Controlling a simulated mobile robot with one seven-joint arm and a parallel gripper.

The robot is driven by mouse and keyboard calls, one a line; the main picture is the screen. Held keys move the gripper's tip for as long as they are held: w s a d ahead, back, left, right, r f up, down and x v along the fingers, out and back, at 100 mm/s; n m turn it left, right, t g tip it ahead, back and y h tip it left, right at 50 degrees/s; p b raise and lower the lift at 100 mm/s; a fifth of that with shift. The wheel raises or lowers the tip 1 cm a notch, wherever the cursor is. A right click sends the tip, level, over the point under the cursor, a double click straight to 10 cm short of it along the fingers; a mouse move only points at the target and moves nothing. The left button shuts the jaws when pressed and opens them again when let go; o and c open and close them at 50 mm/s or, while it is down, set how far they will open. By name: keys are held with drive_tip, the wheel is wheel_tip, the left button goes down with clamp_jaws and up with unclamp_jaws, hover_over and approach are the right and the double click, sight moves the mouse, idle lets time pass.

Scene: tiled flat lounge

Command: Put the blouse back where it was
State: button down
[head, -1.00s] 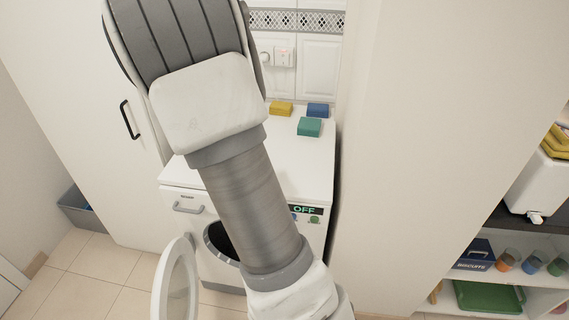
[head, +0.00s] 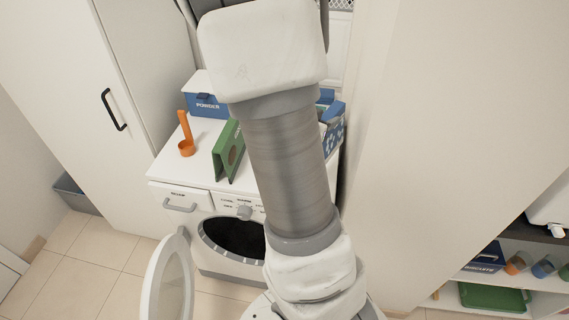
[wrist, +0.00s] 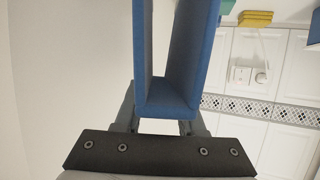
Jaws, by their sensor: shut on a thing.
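I see no blouse that I can make out in either view. In the wrist view my gripper (wrist: 160,127) is shut on a blue U-shaped piece (wrist: 168,108), which rises up the picture between the fingers. What the piece belongs to is cut off at the top edge. In the head view my gripper is out of sight, and my arm covers the middle. The washing machine (head: 171,180) stands behind my arm. Its round door (head: 168,285) hangs open to the left, and the drum opening (head: 236,236) is dark, so its contents cannot be told.
On the machine top are a blue POWDER box (head: 206,107), an orange scoop (head: 186,140), a green upright panel (head: 228,155) and a blue patterned box (head: 334,130), partly hidden. A tall white cabinet (head: 85,110) stands left. Shelves with cups (head: 517,262) are right.

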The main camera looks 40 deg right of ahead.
drive_tip(key=shift+w+d, duration=0.2)
drive_tip(key=shift+d, duration=0.05)
drive_tip(key=w+a+f, duration=0.5)
drive_tip(key=w+f, duration=0.5)
drive_tip(key=f, duration=0.1)
drive_tip(key=shift+a, duration=0.35)
drive_tip(key=shift+f+b, duration=0.15)
drive_tip(key=shift+b, duration=0.2)
drive_tip(key=c, duration=0.5)
unclamp_jaws()
